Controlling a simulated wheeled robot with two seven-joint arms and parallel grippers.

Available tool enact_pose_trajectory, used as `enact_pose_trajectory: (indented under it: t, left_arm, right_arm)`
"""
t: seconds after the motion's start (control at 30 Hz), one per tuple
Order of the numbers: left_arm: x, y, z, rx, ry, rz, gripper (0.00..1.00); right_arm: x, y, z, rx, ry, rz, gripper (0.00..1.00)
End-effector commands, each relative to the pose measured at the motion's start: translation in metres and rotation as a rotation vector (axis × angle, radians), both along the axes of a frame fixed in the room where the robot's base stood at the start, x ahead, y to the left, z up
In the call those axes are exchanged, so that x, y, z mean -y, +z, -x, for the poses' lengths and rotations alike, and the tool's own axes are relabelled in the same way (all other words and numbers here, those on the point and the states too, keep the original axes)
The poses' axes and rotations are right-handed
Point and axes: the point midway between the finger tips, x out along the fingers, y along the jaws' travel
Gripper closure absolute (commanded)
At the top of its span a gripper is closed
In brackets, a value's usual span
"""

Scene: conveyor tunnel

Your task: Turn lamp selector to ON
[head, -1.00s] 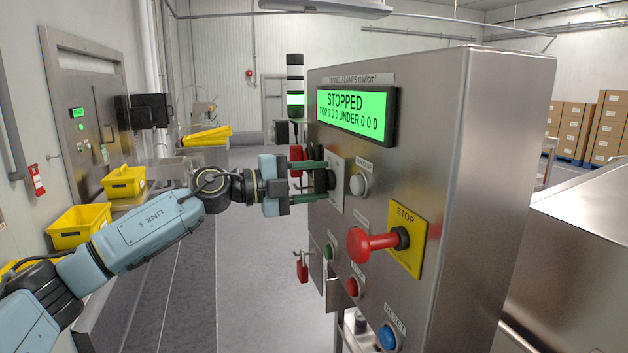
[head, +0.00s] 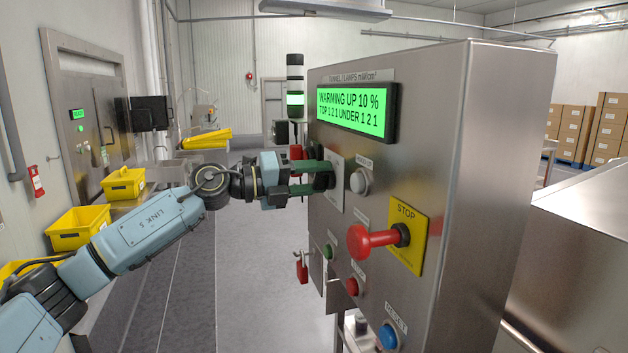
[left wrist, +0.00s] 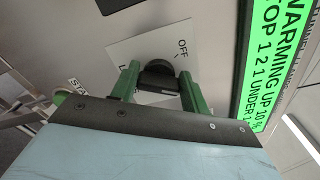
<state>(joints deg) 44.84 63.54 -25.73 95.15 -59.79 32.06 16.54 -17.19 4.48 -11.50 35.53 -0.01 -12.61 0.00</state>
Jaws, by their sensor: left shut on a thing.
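The lamp selector is a black knob (left wrist: 158,74) on a pale plate (left wrist: 125,50) with an "OFF" label; part of another label is cut off by my finger. In the head view the knob (head: 322,178) sits on the left of the steel panel, below the display. My left gripper (head: 312,178) has its green fingers on either side of the knob, and it also shows in the left wrist view (left wrist: 158,88). It is shut on the knob. The green display (head: 352,112) reads "WARMING UP 10 %" and "TOP 121 UNDER 121". My right gripper is not in view.
Right of and below the knob are a pale button (head: 359,182), a red stop mushroom (head: 372,241) on a yellow plate, a green button (head: 328,251), a red button (head: 352,286) and a blue button (head: 389,336). A red padlock (head: 302,270) hangs left of the panel.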

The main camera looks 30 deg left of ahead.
Motion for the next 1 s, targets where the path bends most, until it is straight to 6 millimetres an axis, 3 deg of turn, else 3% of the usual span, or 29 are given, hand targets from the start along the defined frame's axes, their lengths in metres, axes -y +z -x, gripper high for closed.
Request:
enact_pose_trajectory:
  t: [0.47,0.5,0.63,1.0]
  left_arm:
    - [0.0007,-0.0004,0.0002,0.008,-0.003,-0.012,0.77]
    - [0.0008,-0.0004,0.0001,0.008,-0.003,-0.012,0.49]
    - [0.0006,-0.0003,0.0001,0.008,-0.002,-0.011,0.33]
    - [-0.0040,-0.0017,0.0039,0.007,0.001,-0.011,0.33]
  right_arm:
    - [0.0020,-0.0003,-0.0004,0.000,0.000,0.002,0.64]
    - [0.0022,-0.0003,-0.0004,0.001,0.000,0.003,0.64]
    - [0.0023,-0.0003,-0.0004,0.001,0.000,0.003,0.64]
    - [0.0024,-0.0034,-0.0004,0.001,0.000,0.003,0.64]
